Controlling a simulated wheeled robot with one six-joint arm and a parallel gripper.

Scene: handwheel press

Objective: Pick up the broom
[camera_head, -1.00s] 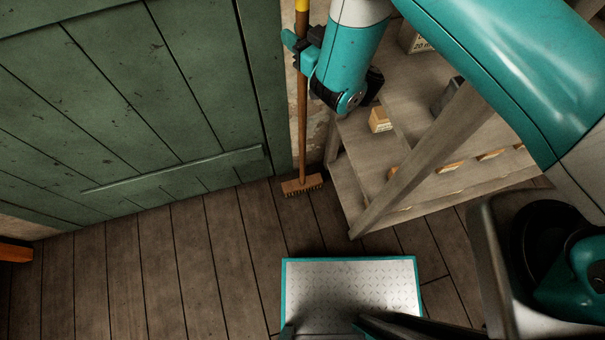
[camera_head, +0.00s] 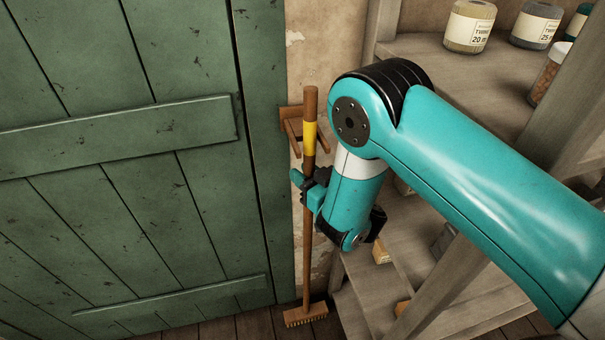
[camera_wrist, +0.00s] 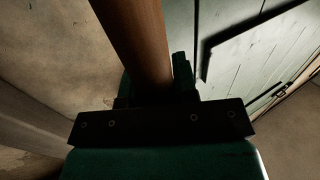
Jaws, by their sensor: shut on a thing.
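The broom (camera_head: 308,245) stands upright in the head view, between the green door and the shelves. It has a brown wooden handle with a yellow band and a bristled head (camera_head: 306,314) at the floor. My gripper (camera_head: 308,186) is shut on the handle below the yellow band. In the wrist view the handle (camera_wrist: 138,40) runs up from between the jaws (camera_wrist: 150,92); the fingertips are partly hidden. A wooden wall holder (camera_head: 290,118) with two pegs is beside the upper handle. I cannot tell whether the broom head touches the floor.
The green plank door (camera_head: 110,190) fills the left. Wooden shelves (camera_head: 420,45) with jars (camera_head: 470,25) and small boxes stand close on the right, partly behind my arm. Plank floor (camera_head: 240,325) shows at the bottom.

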